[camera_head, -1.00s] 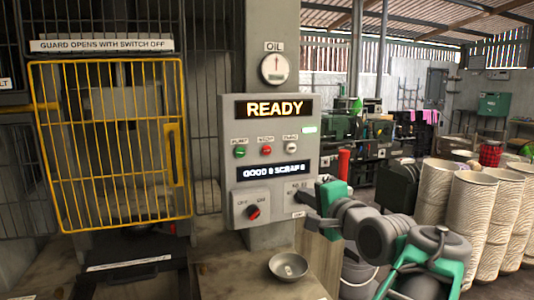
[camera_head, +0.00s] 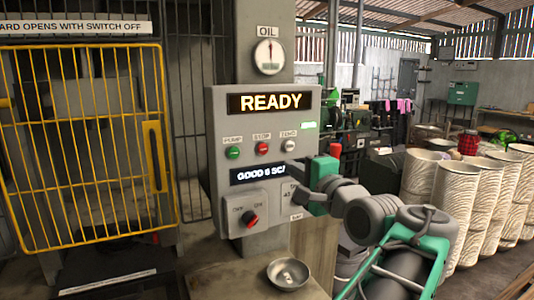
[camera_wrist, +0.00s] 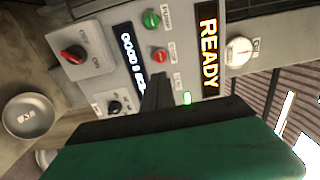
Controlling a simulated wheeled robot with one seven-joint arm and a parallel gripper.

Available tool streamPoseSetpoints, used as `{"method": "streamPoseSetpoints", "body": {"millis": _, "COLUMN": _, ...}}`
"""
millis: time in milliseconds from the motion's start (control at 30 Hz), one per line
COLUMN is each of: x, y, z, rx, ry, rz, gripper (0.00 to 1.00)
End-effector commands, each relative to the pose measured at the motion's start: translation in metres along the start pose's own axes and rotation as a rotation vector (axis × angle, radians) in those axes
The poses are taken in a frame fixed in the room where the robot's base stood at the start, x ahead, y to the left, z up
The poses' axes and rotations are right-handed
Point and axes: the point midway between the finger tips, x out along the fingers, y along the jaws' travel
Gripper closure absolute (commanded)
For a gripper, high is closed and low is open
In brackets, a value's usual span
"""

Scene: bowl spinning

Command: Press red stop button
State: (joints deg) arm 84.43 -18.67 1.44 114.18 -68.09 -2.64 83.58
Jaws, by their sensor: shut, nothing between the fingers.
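The red stop button (camera_head: 262,148) is on the grey control panel (camera_head: 218,190), between a green button (camera_head: 233,152) and a pale button (camera_head: 290,146). My gripper (camera_head: 292,170) is shut and empty, at the panel's right side. In the head view its tip is below and right of the red button and covers the end of the lower display. In the wrist view the red button (camera_wrist: 160,56) shows clear beyond the shut fingertips (camera_wrist: 157,80). I cannot tell the exact gap to the panel.
A red rotary knob (camera_head: 250,219) is on the lower panel; a smaller black knob (camera_wrist: 114,107) shows in the wrist view. The display (camera_head: 270,102) reads READY. A metal bowl (camera_head: 288,274) stands below. A yellow guard (camera_head: 95,150) is at left, pale drums (camera_head: 480,200) at right.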

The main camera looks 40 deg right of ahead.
Motion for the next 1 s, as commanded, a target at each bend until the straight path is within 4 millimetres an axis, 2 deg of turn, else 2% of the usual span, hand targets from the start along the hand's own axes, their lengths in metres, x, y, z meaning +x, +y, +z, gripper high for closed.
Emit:
{"method": "streamPoseSetpoints", "body": {"millis": 400, "x": 0.086, "y": -0.002, "z": 0.003, "rx": 0.002, "ry": -0.008, "rz": 0.003, "gripper": 1.00}}
{"method": "streamPoseSetpoints", "body": {"millis": 600, "x": 0.121, "y": -0.002, "z": 0.003, "rx": 0.001, "ry": -0.005, "rz": 0.002, "gripper": 1.00}}
{"method": "streamPoseSetpoints", "body": {"millis": 767, "x": 0.133, "y": 0.000, "z": 0.002, "rx": 0.000, "ry": -0.003, "rz": 0.001, "gripper": 1.00}}
{"method": "streamPoseSetpoints", "body": {"millis": 1000, "x": 0.134, "y": 0.000, "z": 0.002, "rx": -0.001, "ry": -0.002, "rz": 0.000, "gripper": 1.00}}
